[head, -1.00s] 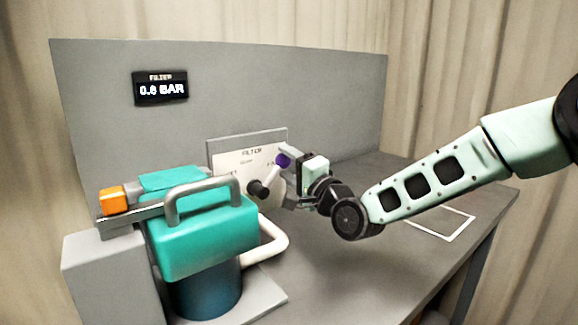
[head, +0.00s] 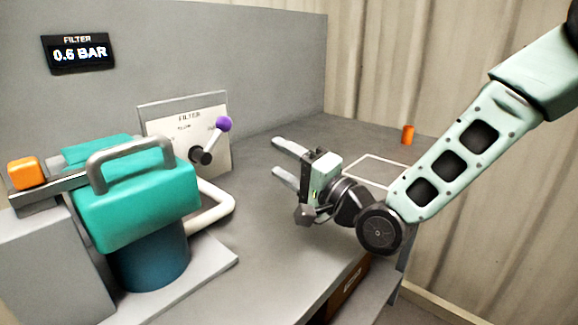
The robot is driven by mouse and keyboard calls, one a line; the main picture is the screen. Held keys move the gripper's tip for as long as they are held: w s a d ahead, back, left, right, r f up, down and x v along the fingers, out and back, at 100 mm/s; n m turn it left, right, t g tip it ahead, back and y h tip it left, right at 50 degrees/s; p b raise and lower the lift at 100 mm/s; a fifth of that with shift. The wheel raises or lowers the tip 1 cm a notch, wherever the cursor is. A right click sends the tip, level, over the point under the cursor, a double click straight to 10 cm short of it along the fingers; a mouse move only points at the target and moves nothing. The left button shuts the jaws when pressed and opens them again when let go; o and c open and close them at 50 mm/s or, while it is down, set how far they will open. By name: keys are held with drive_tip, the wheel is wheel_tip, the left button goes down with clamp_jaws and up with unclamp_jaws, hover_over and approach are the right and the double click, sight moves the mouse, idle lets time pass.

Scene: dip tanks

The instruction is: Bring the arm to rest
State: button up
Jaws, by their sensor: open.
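My gripper (head: 281,160) is in the head view, right of the middle, above the grey bench (head: 262,222). Its two pale fingers point left and stand apart with nothing between them. The valve lever (head: 213,137) with a purple knob (head: 223,123) is on the white filter panel (head: 160,130), tilted up to the right. The gripper is to the right of the lever and clear of it.
A teal filter housing (head: 140,205) with a grey handle and a white pipe (head: 217,208) stands at the left. An orange block (head: 27,173) is on its grey bar. A display (head: 78,53) reads 0.6 BAR. An orange cylinder (head: 407,134) stands at the back right, near a white outlined rectangle (head: 365,170).

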drive_tip(key=shift+s+d+f, duration=0.1)
drive_tip(key=shift+s+d, duration=0.25)
drive_tip(key=shift+d, duration=0.05)
